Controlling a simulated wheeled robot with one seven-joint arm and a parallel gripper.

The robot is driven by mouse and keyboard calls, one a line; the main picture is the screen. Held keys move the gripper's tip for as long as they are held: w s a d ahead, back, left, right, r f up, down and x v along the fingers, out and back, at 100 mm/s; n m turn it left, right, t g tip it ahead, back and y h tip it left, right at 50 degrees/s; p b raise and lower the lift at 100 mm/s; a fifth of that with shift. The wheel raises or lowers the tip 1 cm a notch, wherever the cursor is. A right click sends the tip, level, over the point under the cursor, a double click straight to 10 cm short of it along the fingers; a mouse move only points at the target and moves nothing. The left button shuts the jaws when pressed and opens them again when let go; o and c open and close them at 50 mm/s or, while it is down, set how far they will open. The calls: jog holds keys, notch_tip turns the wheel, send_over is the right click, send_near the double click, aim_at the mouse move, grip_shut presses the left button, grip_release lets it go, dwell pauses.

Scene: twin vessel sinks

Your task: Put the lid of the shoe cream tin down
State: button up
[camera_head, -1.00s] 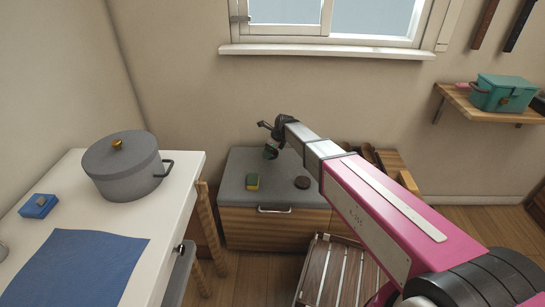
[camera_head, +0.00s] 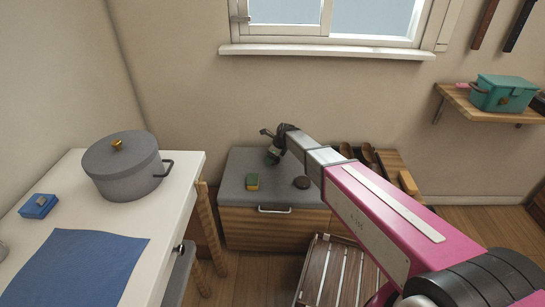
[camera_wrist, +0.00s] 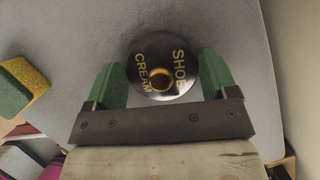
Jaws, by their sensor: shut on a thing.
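The lid of the shoe cream tin (camera_wrist: 179,68) is a black disc with yellow "SHOE CREAM" lettering and a gold ring in its middle. In the wrist view my gripper (camera_wrist: 164,80) is shut on it, with a green finger at each side. In the head view my gripper (camera_head: 274,159) is over the back of the grey-topped chest (camera_head: 240,192); the lid is too small there to make out. Whether the lid touches the grey top I cannot tell.
Wooden spoons (camera_head: 368,153) stand in a box at right. A white table with a grey pot (camera_head: 125,170) is at left. Grey top around the lid is clear.

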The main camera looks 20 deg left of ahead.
jog(key=shift+f, duration=0.25)
jog(key=shift+f, duration=0.35)
jog(key=o, duration=0.8)
jog(key=shift+r, duration=0.4)
jog(key=v, duration=1.3)
jog(key=s+d+f+n+h, duration=0.15)
jog(key=d+n, duration=0.25)
jog(key=d, duration=0.9)
jog(key=s+d+f+n+h, duration=0.1)
jog(key=s+d+n, duration=0.3)
jog(key=d, duration=1)
jog(key=s+d+n+h, duration=0.1)
jog(key=s+d+n, duration=0.4)
jog(key=d, duration=0.6)
jog(key=s+d+n+h, duration=0.1)
jog(key=s+d+n, duration=0.4)
jog(key=d, duration=0.6)
jog(key=shift+s+f+n, duration=0.3)
jog(key=shift+n, duration=0.2)
